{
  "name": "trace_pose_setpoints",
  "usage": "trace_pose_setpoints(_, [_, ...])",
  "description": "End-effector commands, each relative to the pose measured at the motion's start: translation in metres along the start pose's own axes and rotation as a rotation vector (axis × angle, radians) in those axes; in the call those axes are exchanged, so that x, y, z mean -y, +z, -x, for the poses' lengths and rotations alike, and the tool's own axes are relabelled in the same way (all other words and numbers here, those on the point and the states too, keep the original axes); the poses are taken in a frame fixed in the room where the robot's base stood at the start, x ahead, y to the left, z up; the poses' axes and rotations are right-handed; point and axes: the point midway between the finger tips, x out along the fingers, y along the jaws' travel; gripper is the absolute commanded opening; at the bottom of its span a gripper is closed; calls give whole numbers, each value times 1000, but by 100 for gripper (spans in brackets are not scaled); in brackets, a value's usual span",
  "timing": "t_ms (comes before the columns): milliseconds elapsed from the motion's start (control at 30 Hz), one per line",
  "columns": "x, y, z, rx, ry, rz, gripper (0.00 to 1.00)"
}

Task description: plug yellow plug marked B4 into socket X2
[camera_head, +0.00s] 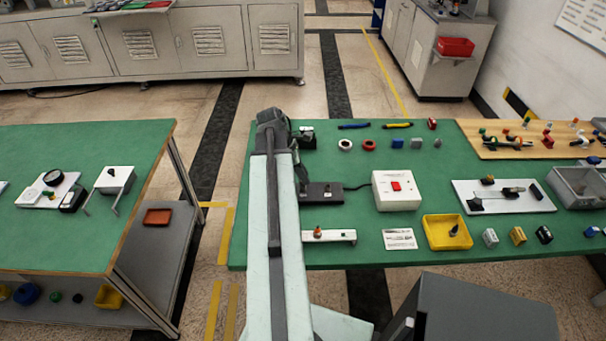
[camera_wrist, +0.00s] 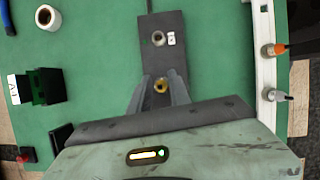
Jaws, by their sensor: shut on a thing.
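In the wrist view my gripper (camera_wrist: 160,84) is over a dark plate (camera_wrist: 148,12). Its two grey fingers are shut on a small yellow, ring-shaped thing, which I take to be the yellow plug (camera_wrist: 161,87). Its B4 mark is not readable. Beyond the fingertips, the plate has a round metal socket (camera_wrist: 158,38) with a small white label whose text I cannot make out. I cannot tell whether the plug touches the plate. In the head view the dark plate (camera_head: 322,193) lies right of my arm, with a cable to a white box. My fingers are not visible there.
A black block (camera_wrist: 36,88) and a white ring (camera_wrist: 47,17) are left of my gripper. A white bar with an orange-topped post (camera_wrist: 277,48) stands to the right. The white box with a red switch (camera_head: 397,190) and a yellow tray (camera_head: 430,238) are further right on the green table.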

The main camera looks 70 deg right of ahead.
Motion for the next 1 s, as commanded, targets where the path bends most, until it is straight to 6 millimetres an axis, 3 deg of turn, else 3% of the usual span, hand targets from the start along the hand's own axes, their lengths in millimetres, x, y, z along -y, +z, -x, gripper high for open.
trace_pose_setpoints(633, [0,-7,-16,0,0,0,0])
trace_pose_setpoints(667, [0,-6,-16,0,0,0,26])
trace_pose_setpoints(733, [0,-6,-15,0,0,0,46])
trace_pose_setpoints(1000, [0,-6,-15,0,0,0,49])
